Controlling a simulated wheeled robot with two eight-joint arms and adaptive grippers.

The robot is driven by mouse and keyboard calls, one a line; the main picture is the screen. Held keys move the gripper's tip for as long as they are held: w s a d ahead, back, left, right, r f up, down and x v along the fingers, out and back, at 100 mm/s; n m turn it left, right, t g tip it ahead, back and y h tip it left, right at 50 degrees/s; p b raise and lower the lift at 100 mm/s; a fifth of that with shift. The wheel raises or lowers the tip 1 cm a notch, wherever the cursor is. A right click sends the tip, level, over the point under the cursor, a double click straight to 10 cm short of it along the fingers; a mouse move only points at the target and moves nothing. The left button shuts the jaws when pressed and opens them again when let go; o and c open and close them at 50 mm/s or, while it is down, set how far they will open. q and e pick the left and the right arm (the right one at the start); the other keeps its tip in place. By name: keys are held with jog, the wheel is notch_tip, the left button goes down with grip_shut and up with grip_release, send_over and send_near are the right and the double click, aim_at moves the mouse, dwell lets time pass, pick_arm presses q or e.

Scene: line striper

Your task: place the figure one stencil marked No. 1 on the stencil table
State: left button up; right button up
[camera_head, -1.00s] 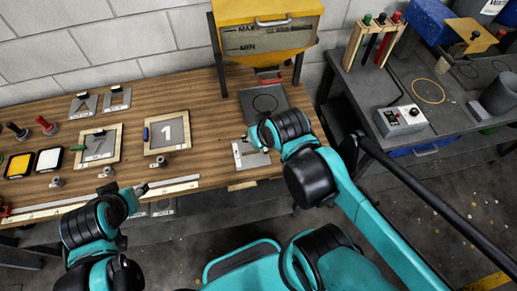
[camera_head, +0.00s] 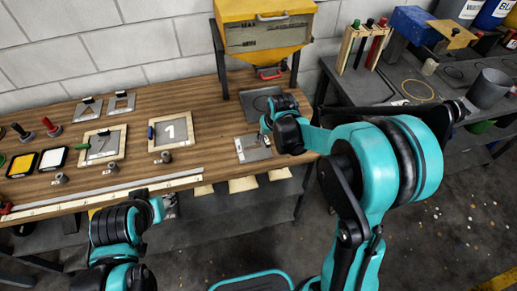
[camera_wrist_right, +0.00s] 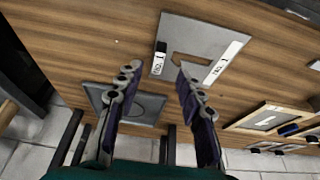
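A grey stencil plate (camera_head: 253,148) with a cut-out lies on the wooden table (camera_head: 205,100) near its front edge. In the right wrist view the plate (camera_wrist_right: 210,38) shows a white strip and a black tab, whose small lettering seems to read No. 1. My right gripper (camera_wrist_right: 155,85) is open and empty, with its fingertips just short of the plate; contact is not clear. It shows small by the plate in the head view (camera_head: 265,130). My left gripper (camera_head: 168,205) hangs at the table's front edge; its fingers are too small to judge.
A framed panel with a white figure one (camera_head: 174,131) and another framed panel (camera_head: 101,145) lie to the left. A dark plate with a ring (camera_wrist_right: 137,105) sits under the yellow hopper (camera_head: 265,35). A long pale rail (camera_head: 120,190) runs along the front edge. A grey bench (camera_head: 380,85) stands right.

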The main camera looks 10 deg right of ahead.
aim_at(267, 141)
jog(key=b+x, duration=0.1)
jog(key=x, duration=0.4)
jog(key=shift+w+d+f+b, duration=0.1)
jog(key=shift+f+b, duration=0.2)
jog(key=shift+r, duration=0.1)
jog(key=shift+c, duration=0.6)
grip_shut()
